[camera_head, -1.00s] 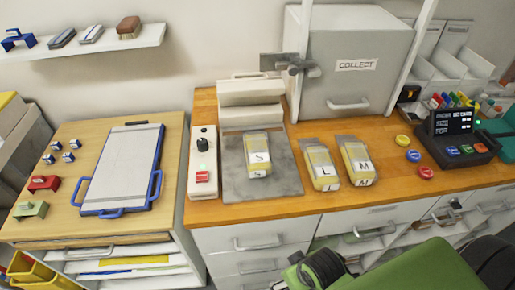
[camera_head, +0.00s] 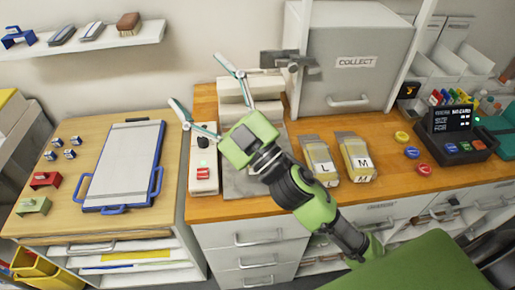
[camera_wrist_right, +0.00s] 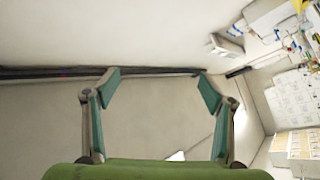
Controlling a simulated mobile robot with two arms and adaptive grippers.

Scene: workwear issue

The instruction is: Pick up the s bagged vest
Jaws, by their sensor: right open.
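The S bagged vest is hidden in the head view behind my right gripper and wrist. Part of the grey plate (camera_head: 236,184), where the earlier view shows it lying, still shows. My right gripper (camera_head: 198,80) is open, its fingers spread toward the upper left, over the control box and grey roller unit. In the right wrist view the open fingers (camera_wrist_right: 158,75) have nothing between them. The L bagged vest (camera_head: 320,163) and the M bagged vest (camera_head: 357,160) lie on the wooden counter, right of my right arm. My left gripper is not in view.
A control box (camera_head: 203,173) with a red switch stands left of the plate. The grey COLLECT locker (camera_head: 352,65) stands behind. A card terminal (camera_head: 458,135) and coloured buttons (camera_head: 412,153) are at right.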

